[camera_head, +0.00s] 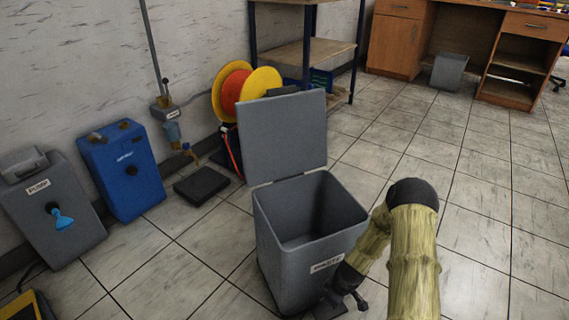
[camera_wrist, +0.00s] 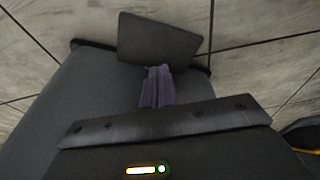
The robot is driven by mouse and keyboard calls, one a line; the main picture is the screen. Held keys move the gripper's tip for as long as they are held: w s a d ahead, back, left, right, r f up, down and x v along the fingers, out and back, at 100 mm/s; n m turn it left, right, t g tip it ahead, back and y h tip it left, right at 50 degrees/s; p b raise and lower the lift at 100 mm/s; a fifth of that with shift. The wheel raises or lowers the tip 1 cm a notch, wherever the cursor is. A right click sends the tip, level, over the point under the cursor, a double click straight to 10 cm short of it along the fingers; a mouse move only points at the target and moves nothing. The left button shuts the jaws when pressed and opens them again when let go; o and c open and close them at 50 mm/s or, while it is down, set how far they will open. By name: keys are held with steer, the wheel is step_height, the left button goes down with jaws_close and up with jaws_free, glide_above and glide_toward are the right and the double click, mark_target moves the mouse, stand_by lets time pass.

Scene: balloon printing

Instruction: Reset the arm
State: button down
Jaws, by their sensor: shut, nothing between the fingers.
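My arm, in a yellow-green sleeve (camera_head: 412,260), stands at the right in the head view and bends down to the front of a grey waste bin (camera_head: 285,245). My gripper (camera_head: 348,298) is low by the bin's front, partly hidden by the arm. In the wrist view, the fingers of my gripper (camera_wrist: 156,72) are together with nothing between them. Their tips point at a dark flat plate (camera_wrist: 160,36), which looks like the bin's foot pedal. I cannot tell whether they touch it. The bin's lid (camera_head: 283,135) stands open and upright, and its dark inside looks empty.
A grey pump box (camera_head: 50,215), a blue box (camera_head: 122,170) and a yellow reel with orange hose (camera_head: 243,95) stand along the left wall. A wooden desk (camera_head: 400,35) and a small grey bin (camera_head: 449,72) are at the back. The tiled floor at right is clear.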

steer(key=shift+r, duration=0.3)
step_height(320, 180, up, 32)
steer(key=s+m+h+p, duration=0.15)
steer(key=m+p, duration=0.35)
steer(key=p, duration=0.6)
steer(key=s+r+m+t+p, duration=0.1)
steer(key=s+r+m+p, duration=0.35)
steer(key=r, duration=0.75)
steer(key=s+r+m+p, duration=0.1)
steer(key=s+r+p, duration=0.4)
steer(key=s+r, duration=0.45)
steer(key=w+p+v, duration=0.3)
steer(key=p+v, duration=0.9)
steer(key=w+a+r+p+v, duration=0.1)
steer(key=w+p+v, duration=0.2)
steer(key=p+v, duration=0.9)
steer(key=w+r+p+v, duration=0.1)
steer(key=w+p+v, duration=0.2)
steer(key=p+v, duration=0.9)
steer(key=shift+s+a+r+p, duration=0.15)
steer(key=shift+a+r+p, duration=0.2)
steer(key=shift+a+r, duration=0.25)
steer(key=shift+d+r+h, duration=0.1)
steer(key=shift+h, duration=0.15)
steer(key=shift+d, duration=0.15)
